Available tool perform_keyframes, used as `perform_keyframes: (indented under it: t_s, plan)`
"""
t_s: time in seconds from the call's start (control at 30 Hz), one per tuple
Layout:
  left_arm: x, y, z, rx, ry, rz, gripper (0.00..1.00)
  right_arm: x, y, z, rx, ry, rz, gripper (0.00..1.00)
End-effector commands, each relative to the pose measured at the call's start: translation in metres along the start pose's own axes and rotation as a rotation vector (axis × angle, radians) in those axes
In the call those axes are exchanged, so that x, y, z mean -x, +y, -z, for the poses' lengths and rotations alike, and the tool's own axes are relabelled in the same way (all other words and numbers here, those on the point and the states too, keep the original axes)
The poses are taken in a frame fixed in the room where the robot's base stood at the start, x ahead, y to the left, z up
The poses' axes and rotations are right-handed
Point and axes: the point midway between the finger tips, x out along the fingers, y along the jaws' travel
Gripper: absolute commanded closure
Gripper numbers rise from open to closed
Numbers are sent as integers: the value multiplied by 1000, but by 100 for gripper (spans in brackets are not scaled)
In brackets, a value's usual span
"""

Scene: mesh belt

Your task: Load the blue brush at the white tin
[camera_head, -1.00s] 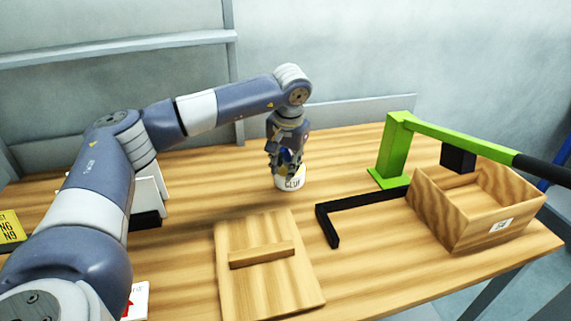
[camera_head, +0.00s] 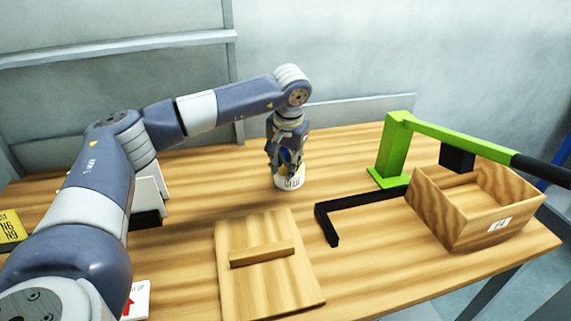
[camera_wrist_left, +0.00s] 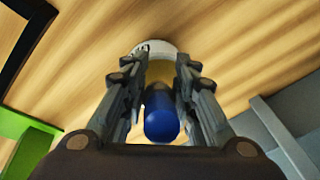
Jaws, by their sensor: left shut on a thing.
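The white tin (camera_head: 291,182) stands on the wooden table, with dark lettering on its side. My left gripper (camera_head: 285,165) points down right over the tin and is shut on the blue brush (camera_wrist_left: 162,116). In the left wrist view the brush's rounded blue end lies between the fingers (camera_wrist_left: 163,92), and the white tin (camera_wrist_left: 156,48) shows just beyond them. The brush's lower end is hidden, so I cannot tell how deep it sits in the tin. My right gripper is not in view.
A wooden board with a raised bar (camera_head: 262,254) lies in front of the tin. A black L-shaped bar (camera_head: 329,222), a green stand (camera_head: 393,150) with an overhanging arm and a wooden box (camera_head: 450,215) are to the right. A yellow sign (camera_head: 10,228) is at the left.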

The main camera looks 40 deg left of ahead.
Motion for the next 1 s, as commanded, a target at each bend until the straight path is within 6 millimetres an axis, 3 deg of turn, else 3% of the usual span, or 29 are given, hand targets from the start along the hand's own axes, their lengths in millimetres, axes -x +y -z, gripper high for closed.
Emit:
perform_keyframes:
  t_s: [0.27, 1.0]
  plan:
    - [-1, -2, -3, 0, -13, 7, 97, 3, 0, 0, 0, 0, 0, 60]
    - [61, -10, 11, 0, -2, 1, 97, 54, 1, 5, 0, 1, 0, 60]
